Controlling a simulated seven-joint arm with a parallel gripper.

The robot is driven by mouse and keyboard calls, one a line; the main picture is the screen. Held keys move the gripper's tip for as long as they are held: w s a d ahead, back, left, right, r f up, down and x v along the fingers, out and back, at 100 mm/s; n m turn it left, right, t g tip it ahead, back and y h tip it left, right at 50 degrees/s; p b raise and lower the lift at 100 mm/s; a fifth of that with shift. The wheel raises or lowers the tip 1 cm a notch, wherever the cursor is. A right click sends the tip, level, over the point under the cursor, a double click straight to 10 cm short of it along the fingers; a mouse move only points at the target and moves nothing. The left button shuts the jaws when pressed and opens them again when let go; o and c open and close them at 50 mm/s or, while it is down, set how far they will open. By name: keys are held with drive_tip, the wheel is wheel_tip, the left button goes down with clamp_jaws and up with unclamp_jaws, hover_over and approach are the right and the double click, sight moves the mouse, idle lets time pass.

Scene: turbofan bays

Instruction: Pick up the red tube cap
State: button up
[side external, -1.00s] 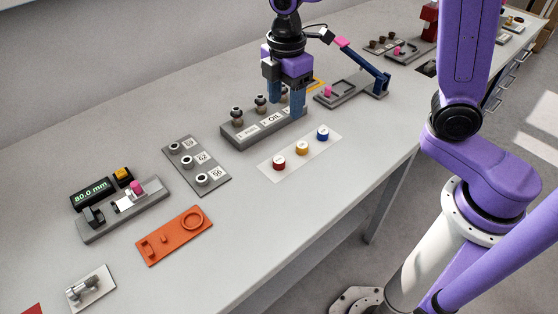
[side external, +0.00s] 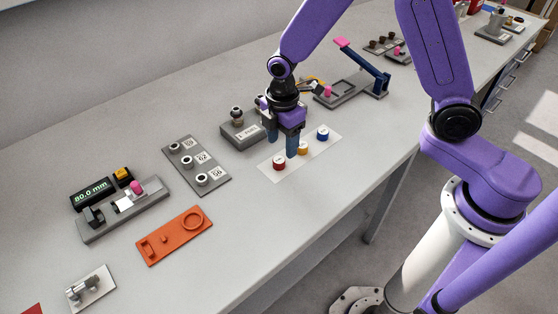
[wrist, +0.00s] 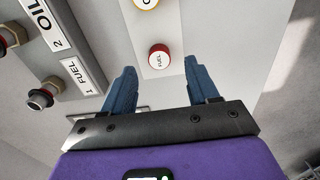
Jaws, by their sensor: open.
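The red tube cap (side external: 279,164) sits on a pale mat (side external: 270,174), at the left end of a row with a yellow cap (side external: 302,148) and a blue cap (side external: 323,133). My gripper (side external: 281,150) is open and empty, its blue fingers pointing down above and beside the red cap. The yellow cap is partly cut off at the top there.
The grey tube rack (side external: 241,134) with FUEL and OIL labels stands close behind my gripper. A grey plate with several fittings (side external: 197,166) lies to the left, and an orange tray (side external: 174,235) is farther front left. The table right of the mat is clear.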

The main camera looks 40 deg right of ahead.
sight(281, 158)
drive_tip(key=shift+w+a+f, duration=0.1)
drive_tip(key=shift+f, duration=2.55)
drive_tip(key=c, duration=1)
